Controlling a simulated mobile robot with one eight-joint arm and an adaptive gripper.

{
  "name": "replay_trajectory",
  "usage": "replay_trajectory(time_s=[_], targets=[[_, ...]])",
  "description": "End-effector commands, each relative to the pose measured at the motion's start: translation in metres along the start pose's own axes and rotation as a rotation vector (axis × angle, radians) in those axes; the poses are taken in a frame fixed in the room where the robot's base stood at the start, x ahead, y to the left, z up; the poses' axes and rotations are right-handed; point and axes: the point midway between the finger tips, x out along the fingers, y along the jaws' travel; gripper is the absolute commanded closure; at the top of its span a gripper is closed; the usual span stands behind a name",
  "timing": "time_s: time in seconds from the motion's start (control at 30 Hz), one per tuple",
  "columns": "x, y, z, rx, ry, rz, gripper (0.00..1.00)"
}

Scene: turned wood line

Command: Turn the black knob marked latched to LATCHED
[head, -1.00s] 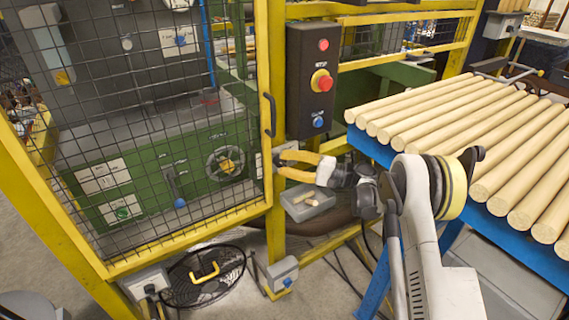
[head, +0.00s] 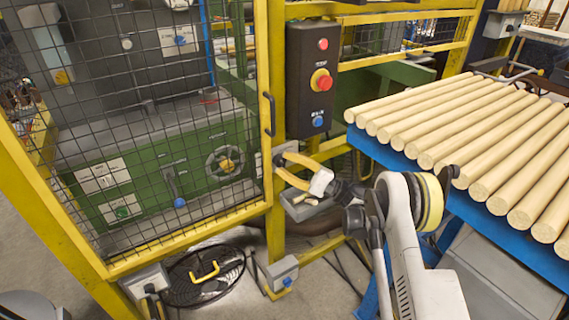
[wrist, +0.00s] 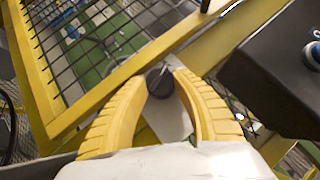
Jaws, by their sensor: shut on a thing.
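The black knob (wrist: 160,81) shows in the wrist view on a pale plate fixed to the yellow post. A light mark shows on its face. I cannot read a label or tell its setting. My gripper (wrist: 160,76) has its two yellow ribbed fingers on either side of the knob, shut on it. In the head view my gripper (head: 279,164) reaches the post just right of the mesh door's edge. The knob is mostly hidden there by the fingers.
A black control box (head: 312,80) with red and blue buttons hangs just above my gripper. The mesh door (head: 160,110) is at left. The blue rack (head: 400,160) of wooden rods stands at right.

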Motion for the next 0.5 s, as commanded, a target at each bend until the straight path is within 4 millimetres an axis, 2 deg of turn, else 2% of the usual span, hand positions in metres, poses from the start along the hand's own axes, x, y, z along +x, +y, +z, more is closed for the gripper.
replay_trajectory(time_s=[0.5], targets=[[0.0015,-0.0004,0.0003,0.079,-0.001,-0.079,0.97]])
